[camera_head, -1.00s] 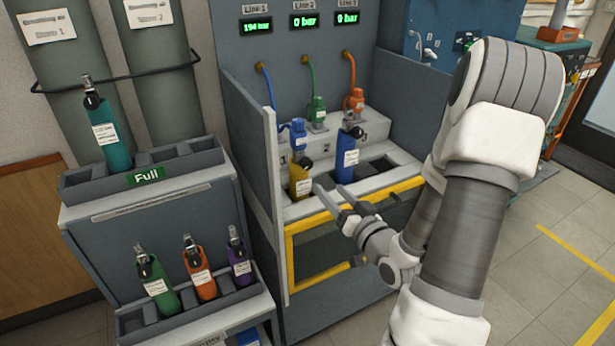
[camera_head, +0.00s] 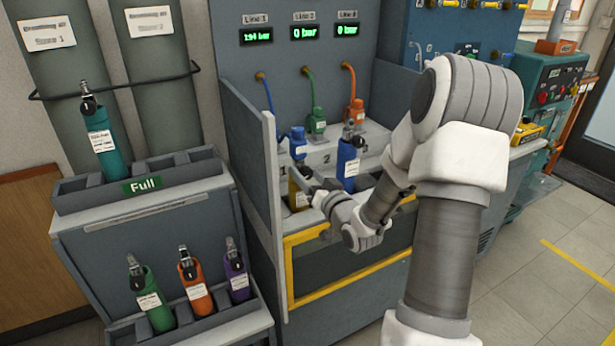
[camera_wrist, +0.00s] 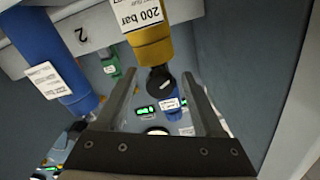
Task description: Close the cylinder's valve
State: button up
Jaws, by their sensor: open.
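A yellow cylinder (camera_head: 294,196) stands in the left slot of the test bench, partly hidden by my gripper (camera_head: 306,184) in the head view. In the wrist view, which looks upside down, the yellow cylinder (camera_wrist: 150,45) carries a "200 bar" label. Its dark valve top (camera_wrist: 158,79) points down the picture, between my gripper's two open fingers (camera_wrist: 160,80). I cannot tell whether either finger touches the valve. A blue regulator (camera_head: 298,140) on a blue hose is by the cylinder's top; it also shows in the wrist view (camera_wrist: 171,105).
A blue cylinder (camera_head: 347,163) stands in the slot to the right, close to my gripper. The bench's grey side panel (camera_head: 250,150) rises on the left. Green (camera_head: 317,121) and orange (camera_head: 355,112) regulators hang behind. The Line 1 display (camera_head: 256,36) reads about 194 bar.

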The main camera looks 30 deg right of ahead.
grip_shut()
dwell(0.4)
jog(key=shift+m, duration=0.5)
jog(key=m+p, duration=0.2)
jog(key=m, duration=0.2)
jog(key=shift+r+m, duration=0.15)
jog(key=shift+m, duration=0.25)
jog(key=m+p, duration=0.3)
jog(key=m, duration=0.3)
jog(key=shift+r+p, duration=0.1)
jog(key=shift+p, duration=0.3)
jog(key=m+p, duration=0.3)
jog(key=m, duration=0.3)
jog(key=shift+r+m, duration=0.1)
jog(key=shift+m, duration=0.3)
jog(key=m+p, duration=0.2)
jog(key=m, duration=0.3)
jog(key=shift+m, duration=0.3)
